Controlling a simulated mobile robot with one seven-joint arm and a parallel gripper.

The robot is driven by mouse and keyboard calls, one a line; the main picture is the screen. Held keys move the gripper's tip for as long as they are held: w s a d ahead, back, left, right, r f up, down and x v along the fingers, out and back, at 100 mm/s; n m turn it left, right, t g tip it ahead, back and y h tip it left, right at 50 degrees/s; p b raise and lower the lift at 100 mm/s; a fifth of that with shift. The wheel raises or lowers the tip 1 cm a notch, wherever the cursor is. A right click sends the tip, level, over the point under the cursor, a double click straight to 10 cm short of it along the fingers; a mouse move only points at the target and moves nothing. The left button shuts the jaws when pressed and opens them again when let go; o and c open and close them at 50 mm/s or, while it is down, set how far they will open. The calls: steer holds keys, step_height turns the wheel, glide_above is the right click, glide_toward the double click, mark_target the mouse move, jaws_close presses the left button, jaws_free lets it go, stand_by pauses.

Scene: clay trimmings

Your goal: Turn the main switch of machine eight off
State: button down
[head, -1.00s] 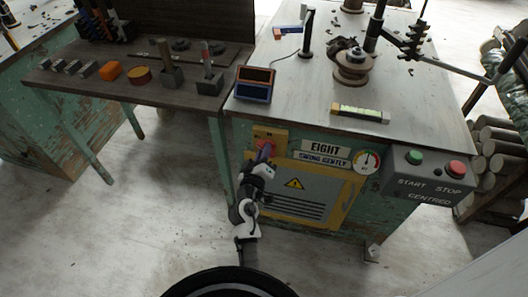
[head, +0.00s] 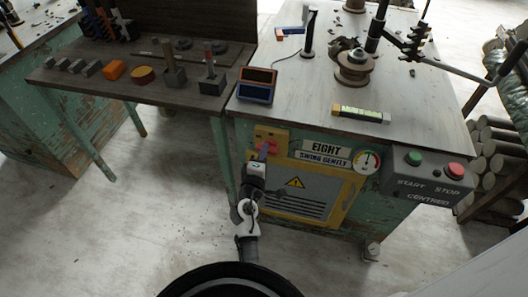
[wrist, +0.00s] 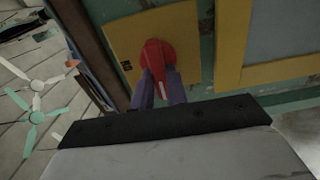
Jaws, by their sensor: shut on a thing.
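The main switch is a red rotary knob on a yellow plate (head: 268,133) on the front of the machine, left of a label reading EIGHT (head: 326,147). In the wrist view the red knob (wrist: 157,56) sits on its yellow plate (wrist: 123,38). My gripper (wrist: 160,86) has its two purple fingers on either side of the knob's handle, shut on it. In the head view my gripper (head: 263,152) reaches up to the plate and covers part of the knob.
A grey box (head: 428,176) with green START and red STOP buttons hangs at the machine's right corner. A round gauge (head: 367,161) sits beside the label. A dark side table (head: 130,93) with blocks stands at left. The floor in front is clear.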

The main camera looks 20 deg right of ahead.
steer(key=shift+r, duration=0.1)
stand_by(0.5)
steer(key=c, duration=1.4)
jaws_free()
